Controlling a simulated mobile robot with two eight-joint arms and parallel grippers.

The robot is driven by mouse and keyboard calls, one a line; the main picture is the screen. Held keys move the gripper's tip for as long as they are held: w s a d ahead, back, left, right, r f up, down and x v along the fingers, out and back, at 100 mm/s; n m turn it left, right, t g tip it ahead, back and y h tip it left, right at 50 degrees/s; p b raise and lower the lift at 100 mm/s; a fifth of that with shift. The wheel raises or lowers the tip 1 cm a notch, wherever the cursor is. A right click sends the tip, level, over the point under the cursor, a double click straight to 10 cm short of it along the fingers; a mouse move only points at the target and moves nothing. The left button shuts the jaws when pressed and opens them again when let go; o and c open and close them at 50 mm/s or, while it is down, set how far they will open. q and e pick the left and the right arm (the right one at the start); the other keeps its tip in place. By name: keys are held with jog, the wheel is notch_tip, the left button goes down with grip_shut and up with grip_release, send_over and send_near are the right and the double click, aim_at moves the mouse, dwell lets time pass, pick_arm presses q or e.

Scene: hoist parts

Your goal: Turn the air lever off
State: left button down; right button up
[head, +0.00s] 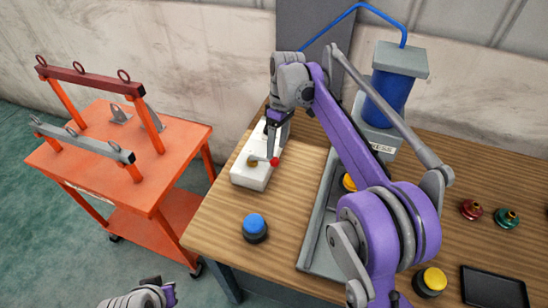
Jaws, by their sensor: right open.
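The air lever (263,158) is a short light-coloured handle with a red knob (274,162) at its right end. It sits on a brass fitting (252,161) on a white block (249,178) at the table's left side. My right gripper (272,148) is open and points down just above the red knob. I cannot tell whether its fingers touch the lever, and it hides part of the block. My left gripper (160,293) shows only partly at the bottom edge, away from the lever; its jaws are unclear.
A blue button (254,227) stands on the wooden table (215,222) in front of the block. A grey press with a blue cylinder (386,97) stands right, partly behind my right arm. An orange cart (180,143) stands left. A black tray (494,288) lies front right.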

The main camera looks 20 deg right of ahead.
aim_at(275, 158)
jog(key=shift+s+a+f, duration=0.15)
jog(key=shift+a+f, duration=0.05)
jog(key=shift+f, duration=0.95)
jog(key=shift+s+a+f, duration=0.15)
jog(key=shift+f, duration=0.95)
grip_shut()
